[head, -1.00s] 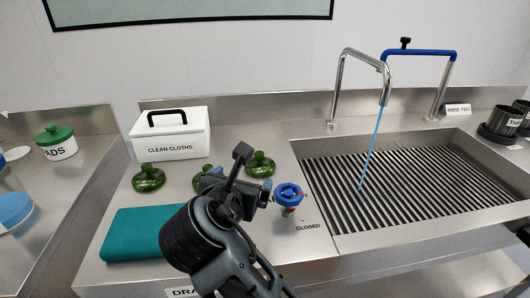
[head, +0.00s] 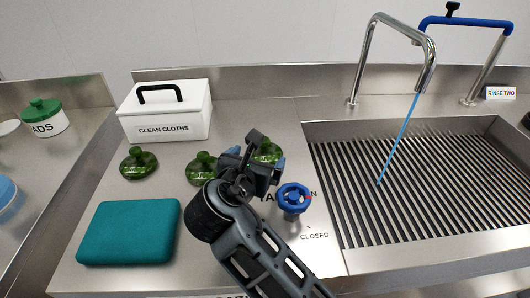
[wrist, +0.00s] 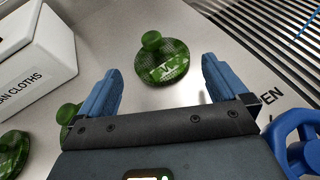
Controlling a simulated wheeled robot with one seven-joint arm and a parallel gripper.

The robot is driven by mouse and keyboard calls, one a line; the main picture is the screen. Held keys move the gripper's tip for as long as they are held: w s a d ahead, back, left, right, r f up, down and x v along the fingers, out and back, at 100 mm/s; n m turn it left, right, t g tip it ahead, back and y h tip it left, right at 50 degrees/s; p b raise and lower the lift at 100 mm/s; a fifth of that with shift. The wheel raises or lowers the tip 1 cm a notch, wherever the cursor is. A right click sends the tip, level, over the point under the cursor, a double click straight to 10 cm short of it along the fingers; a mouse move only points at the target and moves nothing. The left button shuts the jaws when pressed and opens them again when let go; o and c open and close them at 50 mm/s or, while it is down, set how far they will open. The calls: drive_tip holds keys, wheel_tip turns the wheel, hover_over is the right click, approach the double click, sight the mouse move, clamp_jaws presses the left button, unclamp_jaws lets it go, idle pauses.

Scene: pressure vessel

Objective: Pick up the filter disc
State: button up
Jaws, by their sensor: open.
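Three green knobbed discs, the only disc-like pieces near my gripper, lie on the steel counter. In the head view they are the left disc (head: 139,165), the middle disc (head: 201,170) and the right disc (head: 267,152), which my arm partly covers. My gripper (head: 257,158) is open and empty above the counter near the right disc. In the wrist view the right disc (wrist: 162,62) shows its mesh-patterned top and knob, ahead of the gap between my blue fingers (wrist: 160,82). The middle disc (wrist: 68,113) is partly hidden behind the left finger.
A blue valve wheel (head: 293,198) stands close to the right of my gripper, by a CLOSED label. A white CLEAN CLOTHS box (head: 165,112) is behind left. A teal pad (head: 130,232) lies front left. A sink grate (head: 400,180) with running water is right.

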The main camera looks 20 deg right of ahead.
sight(265, 154)
drive_tip(key=shift+w+d+f, duration=0.15)
drive_tip(key=shift+w+d, duration=0.35)
drive_tip(key=shift+w, duration=0.05)
drive_tip(key=shift+x, duration=2.95)
drive_tip(key=c, duration=0.8)
